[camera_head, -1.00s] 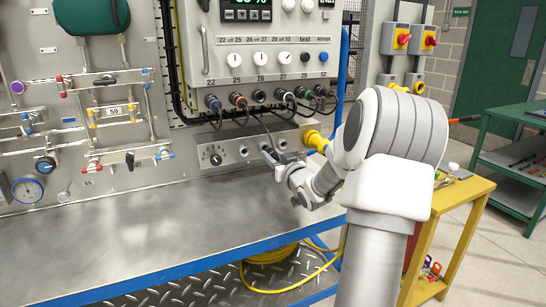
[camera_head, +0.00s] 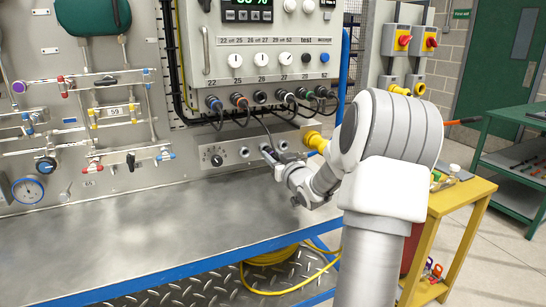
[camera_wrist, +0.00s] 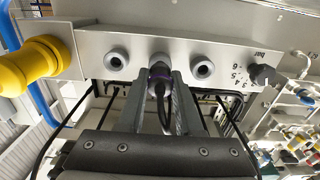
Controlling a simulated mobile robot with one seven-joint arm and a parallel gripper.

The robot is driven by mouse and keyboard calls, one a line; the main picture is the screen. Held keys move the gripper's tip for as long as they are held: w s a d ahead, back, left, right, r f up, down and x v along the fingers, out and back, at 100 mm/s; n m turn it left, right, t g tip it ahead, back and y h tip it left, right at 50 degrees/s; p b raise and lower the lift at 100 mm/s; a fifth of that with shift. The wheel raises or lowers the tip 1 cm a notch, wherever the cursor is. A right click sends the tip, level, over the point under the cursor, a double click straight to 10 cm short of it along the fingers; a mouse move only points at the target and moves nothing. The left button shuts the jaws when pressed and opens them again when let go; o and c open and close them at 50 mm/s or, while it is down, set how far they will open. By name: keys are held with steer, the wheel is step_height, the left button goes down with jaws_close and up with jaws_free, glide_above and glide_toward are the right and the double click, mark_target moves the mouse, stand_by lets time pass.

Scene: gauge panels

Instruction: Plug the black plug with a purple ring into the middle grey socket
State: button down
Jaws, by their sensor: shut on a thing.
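The black plug with a purple ring (camera_wrist: 160,78) is between the fingers of my gripper (camera_wrist: 161,85), which is shut on it. The plug points at the middle grey socket (camera_wrist: 159,59) and covers most of it in the wrist view. Plug and socket seem lined up and touching or nearly so; I cannot tell how deep the plug sits. Its black cable loops down between my fingers. In the head view my gripper (camera_head: 276,161) is at the grey socket box, and the plug is small there.
An empty grey socket lies on each side, left (camera_wrist: 117,59) and right (camera_wrist: 203,68) in the wrist view. A yellow connector (camera_wrist: 35,65) and a black knob (camera_wrist: 262,75) flank them. Several cables hang from the panel above. The steel bench top (camera_head: 150,235) is clear.

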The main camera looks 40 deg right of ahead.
steer(key=shift+w+d, duration=0.15)
steer(key=shift+w, duration=0.5)
stand_by(0.8)
steer(key=c, duration=0.5)
jaws_free()
steer(key=p+v, duration=0.1)
steer(key=v, duration=1.6)
steer(key=shift+s, duration=0.25)
